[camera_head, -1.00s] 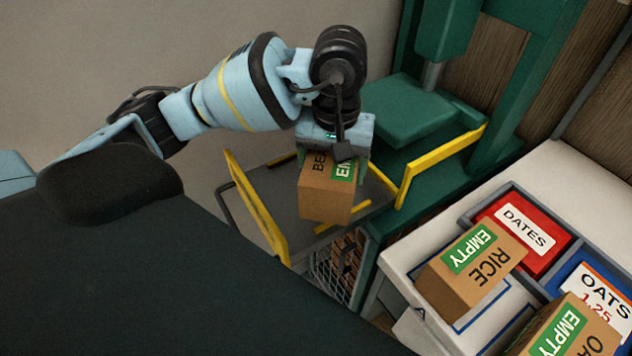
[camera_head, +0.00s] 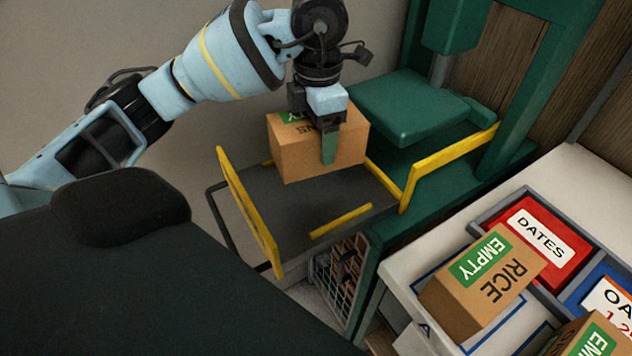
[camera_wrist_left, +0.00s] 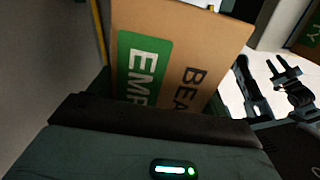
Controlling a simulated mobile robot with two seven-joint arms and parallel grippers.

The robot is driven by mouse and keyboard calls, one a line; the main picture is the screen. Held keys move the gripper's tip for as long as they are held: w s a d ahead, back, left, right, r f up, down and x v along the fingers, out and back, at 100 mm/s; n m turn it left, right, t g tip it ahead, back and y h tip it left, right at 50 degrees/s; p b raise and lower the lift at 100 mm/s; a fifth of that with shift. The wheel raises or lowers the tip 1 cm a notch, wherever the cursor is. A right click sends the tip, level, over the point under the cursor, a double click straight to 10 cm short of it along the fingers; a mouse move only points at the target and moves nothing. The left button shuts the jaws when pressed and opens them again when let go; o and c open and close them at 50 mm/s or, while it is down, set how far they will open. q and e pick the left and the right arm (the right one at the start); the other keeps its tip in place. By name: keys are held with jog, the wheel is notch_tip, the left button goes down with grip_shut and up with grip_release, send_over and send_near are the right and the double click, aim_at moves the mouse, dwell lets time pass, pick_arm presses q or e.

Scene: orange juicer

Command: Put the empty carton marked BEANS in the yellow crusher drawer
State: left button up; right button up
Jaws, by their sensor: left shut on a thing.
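The brown BEANS carton (camera_head: 295,155) with a green EMPTY label is held by my left gripper (camera_head: 328,140), which is shut on it. In the left wrist view the carton (camera_wrist_left: 180,55) shows the words EMP and BEA, partly cut off by my gripper. The yellow-edged crusher drawer (camera_head: 262,215) is pulled out from the green crusher (camera_head: 415,120). The carton is over the drawer's grey floor, toward its back; whether it touches the floor cannot be told. My right gripper is not in the head view; a dark gripper-like shape shows at the right of the left wrist view.
A white counter (camera_head: 590,185) at the right holds the RICE carton (camera_head: 485,280), another EMPTY carton (camera_head: 590,340) and a red DATES bin (camera_head: 535,240). A wire cage (camera_head: 340,283) is below the drawer. The drawer's front part is bare.

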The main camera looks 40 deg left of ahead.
aim_at(314, 143)
pick_arm(q)
jog(key=n, duration=0.2)
jog(key=a+n, duration=0.1)
jog(key=shift+w+r+n, duration=0.1)
jog(key=shift+w+n, duration=0.2)
jog(key=shift+w+a+r+n+b, duration=0.1)
jog(key=shift+a+n+b, duration=0.1)
jog(key=shift+n, duration=0.5)
jog(key=shift+w+a+r+n+b, duration=0.1)
jog(key=shift+n+b, duration=0.05)
jog(key=shift+n, duration=0.55)
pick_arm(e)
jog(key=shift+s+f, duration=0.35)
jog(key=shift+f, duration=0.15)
pick_arm(q)
notch_tip(314, 143, down, 6)
jog(key=shift+r+b, duration=0.1)
jog(key=shift+b, duration=0.6)
jog(key=shift+f, duration=0.25)
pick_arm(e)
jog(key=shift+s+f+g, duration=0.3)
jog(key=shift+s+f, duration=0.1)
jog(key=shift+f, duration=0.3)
pick_arm(q)
jog(key=shift+f, duration=1.85)
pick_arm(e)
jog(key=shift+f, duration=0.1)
pick_arm(q)
jog(key=shift+f, duration=0.1)
